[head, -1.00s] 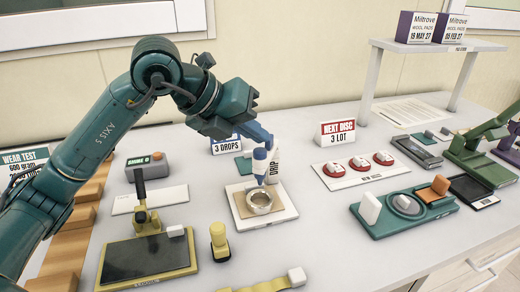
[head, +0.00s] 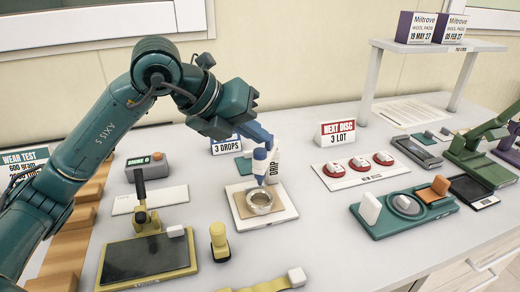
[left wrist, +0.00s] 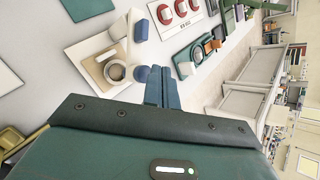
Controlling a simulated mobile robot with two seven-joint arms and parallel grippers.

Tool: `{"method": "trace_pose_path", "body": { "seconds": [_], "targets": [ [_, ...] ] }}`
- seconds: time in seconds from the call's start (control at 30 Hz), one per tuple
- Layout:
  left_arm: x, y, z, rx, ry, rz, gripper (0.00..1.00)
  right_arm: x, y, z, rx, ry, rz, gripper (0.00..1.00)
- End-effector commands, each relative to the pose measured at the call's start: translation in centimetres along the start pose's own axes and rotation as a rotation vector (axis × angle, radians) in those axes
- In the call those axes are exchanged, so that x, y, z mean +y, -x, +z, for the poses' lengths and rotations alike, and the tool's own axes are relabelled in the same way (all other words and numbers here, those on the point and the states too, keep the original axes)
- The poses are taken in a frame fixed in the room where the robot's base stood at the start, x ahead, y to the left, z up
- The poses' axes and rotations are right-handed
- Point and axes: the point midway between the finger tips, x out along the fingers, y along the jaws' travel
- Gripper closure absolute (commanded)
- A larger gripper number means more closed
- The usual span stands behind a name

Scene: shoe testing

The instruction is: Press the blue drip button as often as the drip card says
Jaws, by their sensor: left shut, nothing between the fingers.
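The drip card (head: 226,148) stands behind the dropper and reads "3 DROPS"; my gripper partly covers its top. The blue drip button (head: 259,154) is the rounded top of a white dropper over a metal ring (head: 259,203) on a tan square and white base. A blue rounded part beside my fingertips in the left wrist view (left wrist: 141,74) looks like this button. My left gripper (head: 267,143) is shut and empty, its blue fingers at the button's upper right. I cannot tell whether they touch it. My right gripper is not in view.
A yellow-framed black plate (head: 145,258) with a lever is at left, and a yellow stamp-like piece (head: 219,240) is in front. Red discs (head: 360,163) on a white tray are at right. Bare table lies between.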

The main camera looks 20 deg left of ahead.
Motion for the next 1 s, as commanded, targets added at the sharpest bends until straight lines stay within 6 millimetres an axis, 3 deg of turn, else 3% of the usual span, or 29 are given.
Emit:
{"method": "trace_pose_path", "body": {
  "seconds": [1.0],
  "targets": [
    [0.45, -0.6, -0.44, 0.0, 0.0, 0.0, 1.0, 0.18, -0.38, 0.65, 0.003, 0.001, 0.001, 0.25]
  ]
}}
